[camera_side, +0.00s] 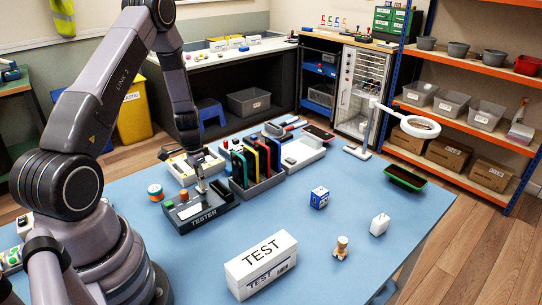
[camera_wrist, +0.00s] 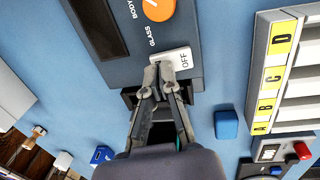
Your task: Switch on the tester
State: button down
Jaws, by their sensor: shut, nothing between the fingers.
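The tester (camera_side: 205,215) is a dark box with its name on the front edge, standing on the blue table in the side view. In the wrist view its panel (camera_wrist: 128,72) carries an orange knob (camera_wrist: 158,8) beside the words BODY and GLASS. A white switch (camera_wrist: 184,60) reads OFF. My gripper (camera_wrist: 156,68) is shut and empty, its tips at the left end of the switch and hiding part of it. I cannot tell whether they touch it. In the side view my gripper (camera_side: 201,188) points down over the tester.
A rack (camera_side: 262,187) of upright phones stands close right of the tester. A white tray (camera_wrist: 286,100) marked A to D lies right in the wrist view.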

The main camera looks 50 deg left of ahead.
jog(key=shift+f, duration=0.2)
jog(key=shift+d+f, duration=0.1)
jog(key=shift+f, duration=0.05)
dwell(0.3)
jog(key=shift+a+r, duration=0.2)
jog(key=shift+a, duration=0.6)
notch_tip(320, 180, up, 14)
jog(key=d, duration=0.2)
dwell(0.4)
